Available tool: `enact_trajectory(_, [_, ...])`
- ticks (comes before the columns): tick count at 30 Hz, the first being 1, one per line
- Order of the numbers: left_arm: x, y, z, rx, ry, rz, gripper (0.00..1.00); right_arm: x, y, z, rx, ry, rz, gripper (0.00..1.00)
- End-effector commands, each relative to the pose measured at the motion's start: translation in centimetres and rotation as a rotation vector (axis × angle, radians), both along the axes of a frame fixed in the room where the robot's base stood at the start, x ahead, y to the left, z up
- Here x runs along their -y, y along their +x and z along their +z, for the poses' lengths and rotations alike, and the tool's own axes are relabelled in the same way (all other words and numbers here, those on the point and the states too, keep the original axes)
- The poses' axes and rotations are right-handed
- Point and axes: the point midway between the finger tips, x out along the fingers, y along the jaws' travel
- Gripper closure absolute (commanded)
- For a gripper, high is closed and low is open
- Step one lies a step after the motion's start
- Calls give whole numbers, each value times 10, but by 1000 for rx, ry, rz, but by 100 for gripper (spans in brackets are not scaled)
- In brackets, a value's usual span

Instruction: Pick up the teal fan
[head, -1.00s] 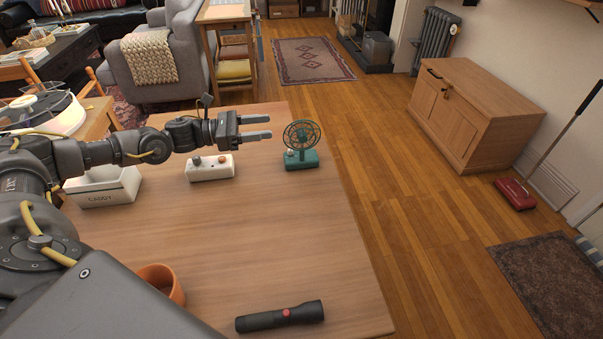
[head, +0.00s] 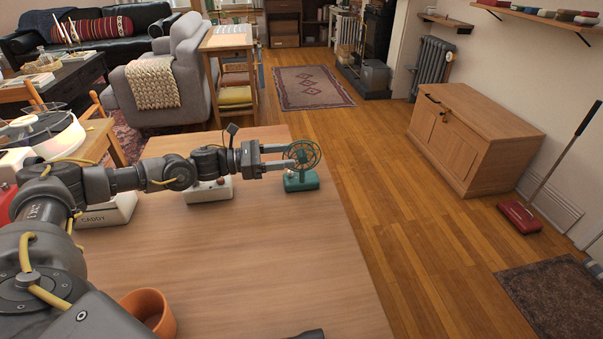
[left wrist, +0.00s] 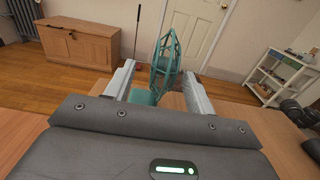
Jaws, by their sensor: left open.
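The teal fan (head: 301,180) stands upright on its square base near the far right edge of the wooden table (head: 260,250). In the left wrist view the fan (left wrist: 165,62) stands between the two open fingers (left wrist: 158,80). I cannot tell whether either finger touches it. My right gripper does not show.
A white box with knobs (head: 208,191) sits under my left arm, left of the fan. A white caddy (head: 108,212) is farther left. An orange pot (head: 148,309) and part of a black flashlight (head: 308,334) are at the near side. The middle of the table is clear.

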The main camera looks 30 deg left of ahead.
Motion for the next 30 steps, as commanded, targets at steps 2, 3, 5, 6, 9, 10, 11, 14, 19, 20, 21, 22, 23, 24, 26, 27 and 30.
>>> enact_trajectory(2, [3, 1, 1, 1, -1, -1, 45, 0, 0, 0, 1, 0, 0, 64])
enact_trajectory(3, [7, 3, 3, 1, -2, -3, 45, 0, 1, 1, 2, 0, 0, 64])
enact_trajectory(5, [16, 7, 6, 3, -2, -4, 45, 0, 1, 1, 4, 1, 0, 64])
enact_trajectory(6, [21, 10, 7, 3, -2, -4, 45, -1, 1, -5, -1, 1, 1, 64])
enact_trajectory(9, [34, 18, 8, 1, -2, -3, 45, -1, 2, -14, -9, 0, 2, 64])
enact_trajectory(10, [36, 20, 8, 1, -2, -3, 45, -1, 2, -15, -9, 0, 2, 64])
enact_trajectory(11, [39, 22, 7, 1, -2, -3, 45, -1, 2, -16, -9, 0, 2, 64])
enact_trajectory(14, [44, 26, 7, 1, 0, 0, 45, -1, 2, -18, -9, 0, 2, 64])
enact_trajectory(19, [45, 27, 6, 1, 1, 0, 45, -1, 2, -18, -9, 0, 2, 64])
enact_trajectory(20, [45, 27, 6, 1, 1, 0, 45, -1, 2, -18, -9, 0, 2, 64])
enact_trajectory(21, [45, 27, 6, 1, 1, 0, 45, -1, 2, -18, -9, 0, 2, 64])
enact_trajectory(22, [44, 27, 6, 1, 1, 0, 49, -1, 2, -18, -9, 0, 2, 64])
enact_trajectory(23, [45, 27, 6, 1, 1, 0, 53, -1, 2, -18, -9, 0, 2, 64])
enact_trajectory(24, [44, 27, 6, 1, 1, 0, 59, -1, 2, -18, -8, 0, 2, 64])
enact_trajectory(26, [44, 27, 6, 0, 0, 0, 66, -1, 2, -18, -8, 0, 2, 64])
enact_trajectory(27, [44, 27, 6, 0, 0, 0, 72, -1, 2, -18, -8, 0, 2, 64])
enact_trajectory(30, [44, 27, 6, 0, 0, 0, 85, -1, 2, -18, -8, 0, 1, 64])
